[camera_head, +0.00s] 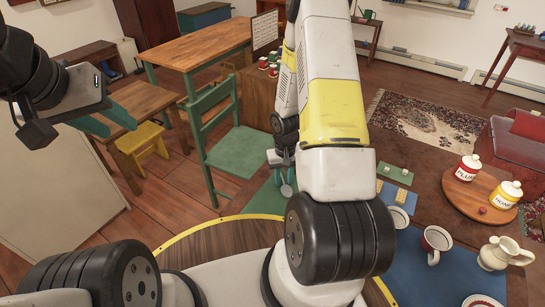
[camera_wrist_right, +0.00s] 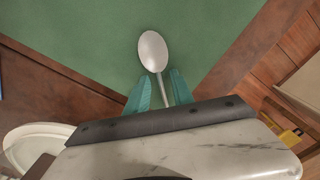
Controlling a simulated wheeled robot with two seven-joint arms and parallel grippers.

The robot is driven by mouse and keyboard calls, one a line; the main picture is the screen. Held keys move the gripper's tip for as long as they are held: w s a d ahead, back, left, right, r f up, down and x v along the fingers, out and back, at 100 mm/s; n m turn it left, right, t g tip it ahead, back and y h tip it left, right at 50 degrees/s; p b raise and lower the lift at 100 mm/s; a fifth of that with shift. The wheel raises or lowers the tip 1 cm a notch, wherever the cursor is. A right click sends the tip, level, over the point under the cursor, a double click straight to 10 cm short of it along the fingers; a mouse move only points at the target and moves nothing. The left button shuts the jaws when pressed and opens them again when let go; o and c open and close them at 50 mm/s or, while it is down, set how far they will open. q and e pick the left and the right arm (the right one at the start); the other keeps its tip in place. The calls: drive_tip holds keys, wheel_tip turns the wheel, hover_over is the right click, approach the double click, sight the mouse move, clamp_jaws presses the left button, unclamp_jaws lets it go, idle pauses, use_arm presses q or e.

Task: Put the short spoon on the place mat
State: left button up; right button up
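The short spoon (camera_wrist_right: 153,52) is grey, with an oval bowl. In the right wrist view its bowl lies over the green place mat (camera_wrist_right: 95,30), pointing away from my right gripper. My right gripper (camera_wrist_right: 160,86) has its teal fingers apart, one on each side of the handle, with gaps showing. I cannot tell whether the spoon touches the mat. In the head view my right gripper (camera_head: 284,174) is low over the green mat (camera_head: 262,200), partly hidden by my arm. My left gripper (camera_head: 108,120) is open and empty at the upper left, away from the mat.
A green chair (camera_head: 235,150) stands behind the mat. To the right are a blue mat (camera_head: 425,275), a white mug (camera_head: 436,243), a cream pitcher (camera_head: 503,252) and a round wooden board (camera_head: 462,203) with two jars. A white plate (camera_wrist_right: 35,140) shows at lower left in the wrist view.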

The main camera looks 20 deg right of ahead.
idle(0.3)
wheel_tip(320, 180, up, 13)
wheel_tip(320, 180, up, 19)
drive_tip(key=t, duration=0.3)
hover_over(284, 181)
drive_tip(key=s+a, duration=0.4)
drive_tip(key=s+a+r+t, duration=0.1)
drive_tip(key=s+r, duration=0.2)
drive_tip(key=s, duration=0.1)
drive_tip(key=s+a+r+t+y, duration=0.1)
drive_tip(key=s+a+r, duration=0.1)
drive_tip(key=s+r, duration=0.1)
drive_tip(key=s+a+r+n+t+y, duration=0.1)
drive_tip(key=s+r, duration=0.3)
drive_tip(key=shift+s+a, duration=0.3)
drive_tip(key=shift+s, duration=0.05)
